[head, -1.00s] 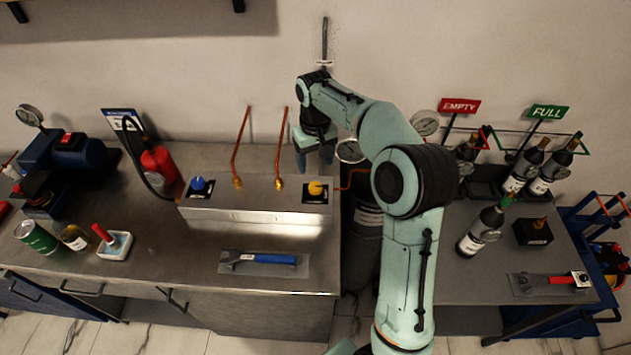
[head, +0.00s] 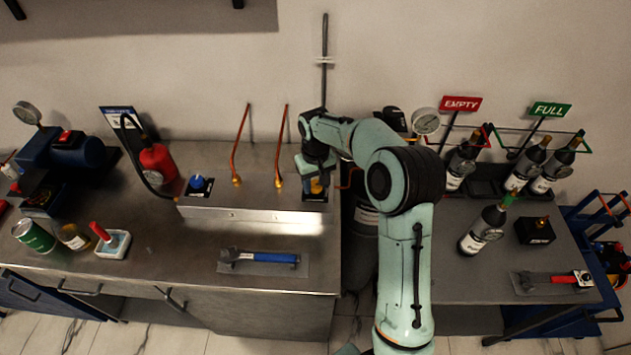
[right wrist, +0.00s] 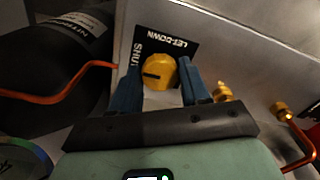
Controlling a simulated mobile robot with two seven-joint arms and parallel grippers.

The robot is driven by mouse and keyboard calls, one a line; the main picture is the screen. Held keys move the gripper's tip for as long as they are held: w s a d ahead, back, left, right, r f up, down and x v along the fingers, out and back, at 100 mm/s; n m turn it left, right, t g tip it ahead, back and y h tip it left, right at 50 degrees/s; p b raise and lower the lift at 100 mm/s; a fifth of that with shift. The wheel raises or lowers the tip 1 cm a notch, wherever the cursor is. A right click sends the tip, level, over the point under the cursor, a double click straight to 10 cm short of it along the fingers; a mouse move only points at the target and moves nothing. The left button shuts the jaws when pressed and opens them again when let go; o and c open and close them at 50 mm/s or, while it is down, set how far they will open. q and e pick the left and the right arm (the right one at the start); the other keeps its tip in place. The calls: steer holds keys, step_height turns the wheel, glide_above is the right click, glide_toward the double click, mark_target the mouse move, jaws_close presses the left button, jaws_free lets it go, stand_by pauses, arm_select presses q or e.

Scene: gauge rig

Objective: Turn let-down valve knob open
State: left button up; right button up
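The let-down valve knob is yellow and shows between the fingers in the right wrist view (right wrist: 159,72). Its black plate reads "LET-DOWN" and "SHUT"; a dark mark on the knob points left, towards the "SHUT" side. In the head view the knob (head: 317,186) is partly hidden under my right gripper (head: 317,178), on the right end of the steel box. My left gripper is not in view.
A blue knob (head: 198,184) sits at the box's left end. Two copper pipes (head: 281,150) rise behind the box. A dark cylinder (head: 365,215) stands right of the bench. A blue-handled tool (head: 268,258) lies in front. Bottles (head: 484,228) stand on the right table.

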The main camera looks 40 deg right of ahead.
steer(key=c, duration=0.5)
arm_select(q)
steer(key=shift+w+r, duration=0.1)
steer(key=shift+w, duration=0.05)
arm_select(e)
steer(key=shift+n, duration=0.3)
steer(key=n, duration=0.3)
steer(key=shift+p, duration=0.3)
steer(key=n, duration=0.6)
steer(key=shift+p, duration=0.3)
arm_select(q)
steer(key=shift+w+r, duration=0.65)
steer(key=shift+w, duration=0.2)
arm_select(e)
steer(key=shift+n, duration=2.7)
